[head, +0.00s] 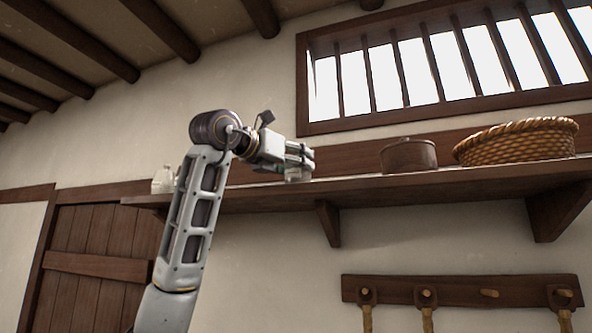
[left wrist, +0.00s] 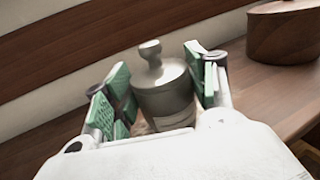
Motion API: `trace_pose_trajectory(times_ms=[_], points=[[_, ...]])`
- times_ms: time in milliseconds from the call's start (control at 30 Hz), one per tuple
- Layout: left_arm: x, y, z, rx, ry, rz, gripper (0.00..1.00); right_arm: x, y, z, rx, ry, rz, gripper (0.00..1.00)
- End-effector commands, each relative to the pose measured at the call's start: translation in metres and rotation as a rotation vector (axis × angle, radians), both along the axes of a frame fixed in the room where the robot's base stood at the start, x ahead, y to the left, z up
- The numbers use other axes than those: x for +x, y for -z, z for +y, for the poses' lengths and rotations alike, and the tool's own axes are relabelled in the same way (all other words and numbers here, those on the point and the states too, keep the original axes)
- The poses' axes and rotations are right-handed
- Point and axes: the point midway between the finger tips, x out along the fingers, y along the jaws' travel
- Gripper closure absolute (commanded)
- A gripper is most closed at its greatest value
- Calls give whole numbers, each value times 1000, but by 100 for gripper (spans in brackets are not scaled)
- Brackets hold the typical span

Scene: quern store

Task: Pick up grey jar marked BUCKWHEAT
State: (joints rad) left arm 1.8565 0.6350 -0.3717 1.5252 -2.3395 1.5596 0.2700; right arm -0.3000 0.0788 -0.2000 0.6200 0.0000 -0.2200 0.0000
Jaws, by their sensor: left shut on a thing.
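A grey jar (left wrist: 166,98) with a knobbed lid stands upright between the green-padded fingers of my left gripper (left wrist: 157,66) in the left wrist view. The gripper is shut on it, a pad at each side. No marking shows on the part of the jar that I see. In the head view my left gripper (head: 301,158) reaches to the wall shelf (head: 262,197). Only a small part of the jar (head: 298,176) shows below the fingers, at shelf level. I cannot tell whether its base touches the shelf. My right gripper is not in view.
A brown lidded pot (head: 409,156) stands on the shelf right of the jar, with a wicker basket (head: 517,142) farther right. A pale glass-like jar (head: 163,180) stands at the left end, partly behind my arm. A barred window (head: 440,65) is above; a peg rail (head: 460,291) hangs below.

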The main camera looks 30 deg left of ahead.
Motion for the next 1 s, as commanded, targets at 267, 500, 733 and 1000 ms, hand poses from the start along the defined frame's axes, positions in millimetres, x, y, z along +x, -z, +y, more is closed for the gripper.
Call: trace_pose_trajectory(times_ms=[267, 500, 733, 1000], points=[[-1, -8, 0, -1, 1, -3, 79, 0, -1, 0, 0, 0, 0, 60], [-1, -25, 0, 0, 1, -4, 79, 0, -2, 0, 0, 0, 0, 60], [-2, -50, 0, -2, 1, -5, 79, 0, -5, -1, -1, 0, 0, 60], [-1, -78, 0, 0, 0, -3, 79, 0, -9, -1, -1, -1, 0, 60]])
